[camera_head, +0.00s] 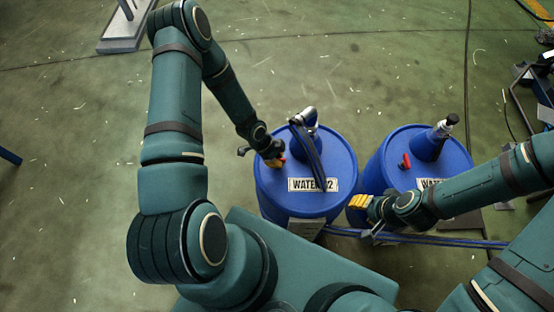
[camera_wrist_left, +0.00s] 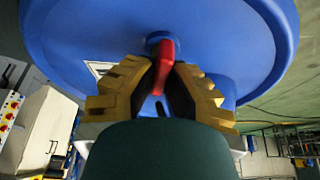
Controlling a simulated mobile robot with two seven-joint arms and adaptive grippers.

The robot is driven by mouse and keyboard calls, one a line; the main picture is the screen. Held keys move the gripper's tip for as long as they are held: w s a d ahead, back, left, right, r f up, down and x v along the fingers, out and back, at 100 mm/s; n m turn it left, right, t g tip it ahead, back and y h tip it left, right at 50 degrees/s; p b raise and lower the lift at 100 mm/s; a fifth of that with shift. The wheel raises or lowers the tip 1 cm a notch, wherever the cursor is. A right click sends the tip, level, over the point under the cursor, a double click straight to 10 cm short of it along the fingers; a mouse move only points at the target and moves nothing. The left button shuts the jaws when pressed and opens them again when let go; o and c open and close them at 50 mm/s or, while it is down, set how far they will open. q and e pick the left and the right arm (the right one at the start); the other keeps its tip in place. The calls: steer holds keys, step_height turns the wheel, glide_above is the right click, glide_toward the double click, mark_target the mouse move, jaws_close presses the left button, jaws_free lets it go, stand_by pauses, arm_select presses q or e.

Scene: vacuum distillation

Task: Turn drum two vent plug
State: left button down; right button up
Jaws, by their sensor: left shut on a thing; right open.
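Drum two is the left blue drum (camera_head: 335,165), with a white label partly covered by dark hoses. Its red vent plug (camera_wrist_left: 166,62) stands on the lid in the left wrist view. In the head view only a bit of red shows at my left gripper (camera_head: 273,158), over the lid's left side. In the wrist view, the ribbed yellow fingers of my left gripper (camera_wrist_left: 162,75) are closed on the red plug from both sides. My right gripper (camera_head: 360,202), with yellow fingertips, is open and empty at the front left of the right drum.
The right blue drum (camera_head: 378,180) has its own red plug (camera_head: 405,161) and a capped fitting (camera_head: 440,130). A metal fitting with dark hoses (camera_head: 305,120) rises from drum two. Blue pipes (camera_head: 465,242) run in front. The green floor behind is mostly clear.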

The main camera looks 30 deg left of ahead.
arm_select(q)
steer(key=n+t+b, duration=0.1)
steer(key=n, duration=0.2)
steer(key=shift+f+n+y, duration=0.1)
steer(key=shift+n+y, duration=0.2)
steer(key=shift+y, duration=0.1)
steer(key=shift+n+t+y+b, duration=0.4)
steer(key=shift+n+b, duration=0.25)
steer(key=shift+n, duration=0.75)
steer(key=c, duration=1)
jaws_free()
steer(key=v, duration=1.2)
steer(key=shift+s+d, duration=0.1)
